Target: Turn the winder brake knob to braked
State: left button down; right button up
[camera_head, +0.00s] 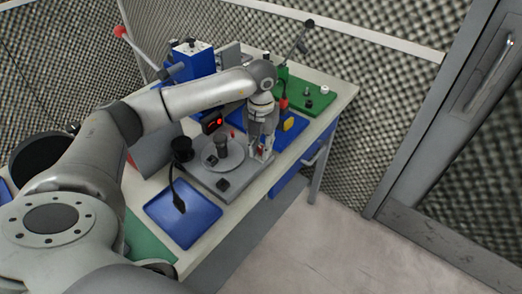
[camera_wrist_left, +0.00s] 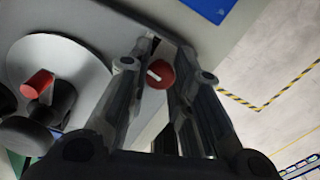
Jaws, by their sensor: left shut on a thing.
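The winder is a grey base (camera_head: 205,181) with a light round plate and a dark hub on the bench. The brake knob is a round red knob with a white pointer mark (camera_wrist_left: 160,74) at the edge of that base. In the wrist view the pointer slants across the knob. My left gripper (camera_head: 259,157) points down at the right end of the winder, its fingers shut on the knob from both sides. The fingers cover part of the knob in both views. The winder's red crank grip (camera_wrist_left: 38,83) shows at the left of the wrist view. My right gripper is not seen.
A blue tray (camera_head: 185,213) lies left of the winder, with a black gooseneck piece over it. A small red-lit display (camera_head: 212,122) stands behind. A green board (camera_head: 312,97) with small parts and a blue machine (camera_head: 190,62) are farther back. Floor right of the bench is clear.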

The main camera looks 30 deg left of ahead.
aim_at(261, 148)
pick_arm(q)
jog(key=m+b, duration=0.1)
jog(key=m, duration=0.3)
jog(key=shift+f+b, duration=0.1)
jog(key=shift+b, duration=0.3)
jog(key=shift+m+b, duration=0.35)
jog(key=shift+m, duration=0.65)
jog(key=c, duration=1.3)
grip_release()
jog(key=shift+o, duration=0.2)
notch_tip(261, 148, up, 12)
